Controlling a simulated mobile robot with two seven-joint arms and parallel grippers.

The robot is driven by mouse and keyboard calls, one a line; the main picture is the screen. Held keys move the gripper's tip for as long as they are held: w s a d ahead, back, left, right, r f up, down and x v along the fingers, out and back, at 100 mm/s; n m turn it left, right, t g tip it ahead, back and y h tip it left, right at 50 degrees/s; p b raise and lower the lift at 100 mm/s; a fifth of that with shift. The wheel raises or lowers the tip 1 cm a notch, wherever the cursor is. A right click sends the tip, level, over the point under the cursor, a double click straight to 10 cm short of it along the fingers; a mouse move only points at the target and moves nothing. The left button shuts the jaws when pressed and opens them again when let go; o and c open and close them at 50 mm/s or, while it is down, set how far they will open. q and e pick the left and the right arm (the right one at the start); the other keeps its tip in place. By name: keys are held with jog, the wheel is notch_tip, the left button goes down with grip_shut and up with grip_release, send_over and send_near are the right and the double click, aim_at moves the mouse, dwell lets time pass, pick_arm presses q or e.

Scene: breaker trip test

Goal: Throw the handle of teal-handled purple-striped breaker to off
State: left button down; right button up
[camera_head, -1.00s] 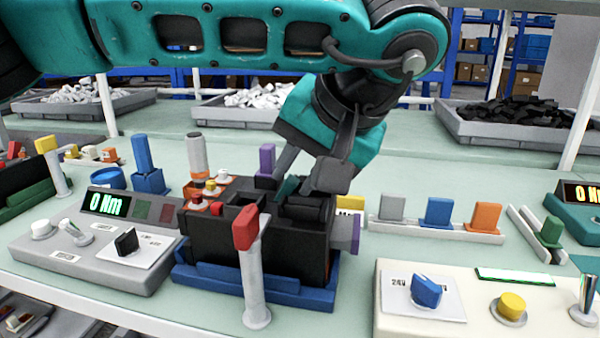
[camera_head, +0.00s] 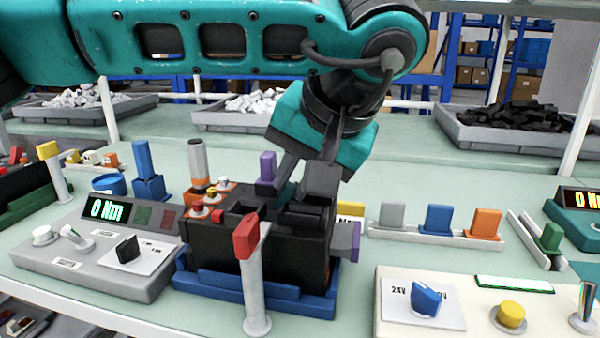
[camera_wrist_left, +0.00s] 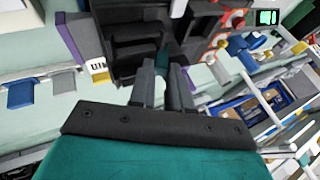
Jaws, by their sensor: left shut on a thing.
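The black breaker (camera_head: 285,255) sits in a blue cradle (camera_head: 200,284) at the middle of the bench. A purple piece (camera_head: 345,241) is on its right side. My left gripper (camera_head: 297,190) comes down from above onto the top of the breaker. In the left wrist view, its two grey fingers (camera_wrist_left: 165,72) are shut on the teal handle (camera_wrist_left: 162,57), of which only a small part shows. In the head view the fingers mostly hide the handle. The purple piece also shows in the left wrist view (camera_wrist_left: 80,40), beside a label. My right gripper is not in view.
A red-topped grey post (camera_head: 254,285) stands just in front of the breaker. A grey 0 Nm console (camera_head: 85,255) is at left, a cream 24V panel (camera_head: 390,330) at front right. A rack with grey, blue and orange blocks (camera_head: 438,233) is at right.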

pick_arm(q)
jog(key=shift+w+a+r+h+p, duration=0.1)
jog(key=shift+a+r+h+p, duration=0.3)
jog(key=shift+h, duration=0.2)
jog(key=shift+a+n+g+h, duration=0.3)
jog(key=shift+a+h, duration=0.05)
jog(key=shift+h, duration=0.05)
jog(key=h, duration=0.1)
jog(key=a+h, duration=0.2)
jog(key=shift+w+a+n+g, duration=0.15)
jog(key=shift+w+n+g, duration=0.15)
jog(key=shift+n, duration=0.1)
jog(key=h, duration=0.1)
jog(key=a+h+b, duration=0.1)
jog(key=shift+w+a+f+g+h+b, duration=0.15)
jog(key=shift+a+f+g+h+b, duration=0.15)
jog(key=shift+h, duration=0.1)
jog(key=shift+w+a+f+n+h+b, duration=0.15)
jog(key=shift+a+n+h+b, duration=0.3)
jog(key=shift+h+b, duration=0.3)
jog(key=shift+a+h, duration=0.3)
jog(key=shift+h, duration=0.35)
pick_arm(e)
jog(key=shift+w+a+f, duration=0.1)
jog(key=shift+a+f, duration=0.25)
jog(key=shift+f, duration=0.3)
pick_arm(q)
jog(key=shift+b, duration=0.3)
